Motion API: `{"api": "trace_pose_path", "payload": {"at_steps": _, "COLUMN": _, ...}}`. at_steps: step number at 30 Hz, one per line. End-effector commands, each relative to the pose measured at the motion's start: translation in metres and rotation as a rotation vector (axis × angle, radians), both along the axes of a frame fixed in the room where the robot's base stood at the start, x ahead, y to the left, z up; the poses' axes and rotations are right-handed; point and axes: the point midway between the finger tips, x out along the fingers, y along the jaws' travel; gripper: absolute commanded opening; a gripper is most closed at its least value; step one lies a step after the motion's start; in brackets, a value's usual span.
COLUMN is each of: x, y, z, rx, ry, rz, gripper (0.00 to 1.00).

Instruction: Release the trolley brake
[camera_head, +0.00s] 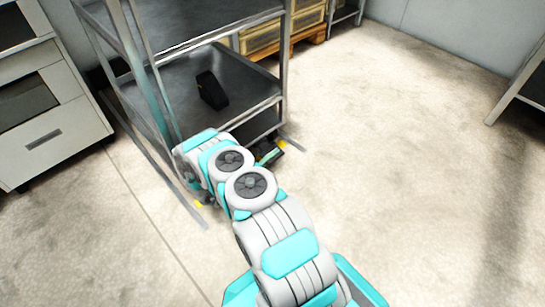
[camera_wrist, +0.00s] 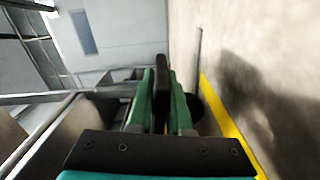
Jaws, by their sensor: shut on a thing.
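The trolley is a grey metal rack with shelves (camera_head: 180,98) at the upper left of the head view. My gripper (camera_head: 270,155) is low at the trolley's front right lower corner, partly hidden by my own arm. In the wrist view my gripper (camera_wrist: 161,85) has green fingers shut on a slim dark upright piece (camera_wrist: 161,68). This piece looks like the brake lever, but its lower part is hidden between the fingers. I cannot tell the brake's state.
A black object (camera_head: 211,90) lies on the trolley's shelf. A pale cabinet (camera_head: 50,110) stands at the left. A wooden crate (camera_head: 262,38) is behind the trolley. A yellow strip (camera_wrist: 226,115) runs right of the fingers. The floor (camera_head: 400,150) at the right is clear.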

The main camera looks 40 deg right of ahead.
Motion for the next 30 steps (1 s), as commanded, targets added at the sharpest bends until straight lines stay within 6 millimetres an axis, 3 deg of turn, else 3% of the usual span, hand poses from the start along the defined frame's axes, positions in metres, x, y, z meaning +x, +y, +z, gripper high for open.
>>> {"api": "trace_pose_path", "payload": {"at_steps": 19, "x": 0.002, "y": 0.002, "z": 0.035, "rx": -0.032, "ry": 0.431, "rz": 0.002, "gripper": 0.00}}
{"api": "trace_pose_path", "payload": {"at_steps": 30, "x": 0.005, "y": 0.001, "z": 0.044, "rx": -0.034, "ry": 0.425, "rz": 0.002, "gripper": 0.00}}
